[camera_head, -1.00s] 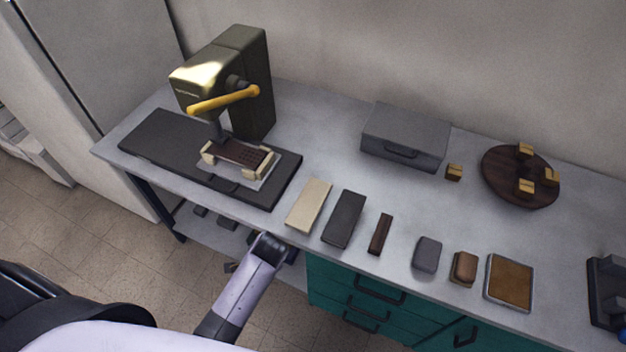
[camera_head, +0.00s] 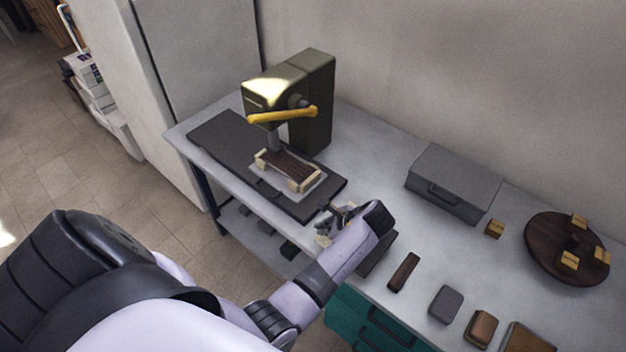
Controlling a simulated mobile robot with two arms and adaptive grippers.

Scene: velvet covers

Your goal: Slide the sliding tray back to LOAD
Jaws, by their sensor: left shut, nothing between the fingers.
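The sliding tray (camera_head: 316,191) is a pale plate on a dark flat base (camera_head: 222,139), under the head of an olive press (camera_head: 318,100) with a yellow lever (camera_head: 283,116). A dark ridged block sits on the tray between cream end pieces. A small dark handle shows at the tray's front edge. My left gripper (camera_head: 333,213) is shut and empty, just in front of the base's right end, to the right of the tray. It appears apart from the tray. My right gripper is not in view.
A dark brown bar (camera_head: 403,272), a grey block (camera_head: 446,304) and a brown block (camera_head: 480,328) lie along the front edge. A grey case (camera_head: 453,182) and a round wooden stand (camera_head: 567,248) are farther back. The bench behind the bar is clear.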

